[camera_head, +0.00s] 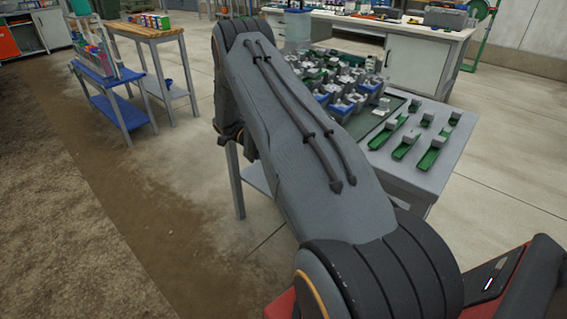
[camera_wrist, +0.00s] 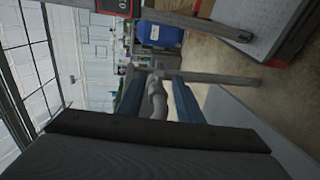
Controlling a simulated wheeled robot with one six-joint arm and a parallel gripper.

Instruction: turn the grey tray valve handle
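In the wrist view my gripper (camera_wrist: 156,80) has two dark blue fingers standing apart. Grey curved shapes (camera_wrist: 157,102) show between them, with some space beside the left finger. I cannot tell whether these are the grey tray valve handle, or whether either finger touches them. In the head view my arm crosses the middle of the picture and my gripper does not show. I cannot pick out the grey tray valve handle in the head view.
A grey table (camera_head: 452,156) carries green trays and many small grey, blue and green parts behind my arm. A blue-shelved cart (camera_head: 122,112) and a wooden-topped table (camera_head: 146,31) stand at left. The wrist view is tilted and shows a blue drum (camera_wrist: 160,35). Floor at left is clear.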

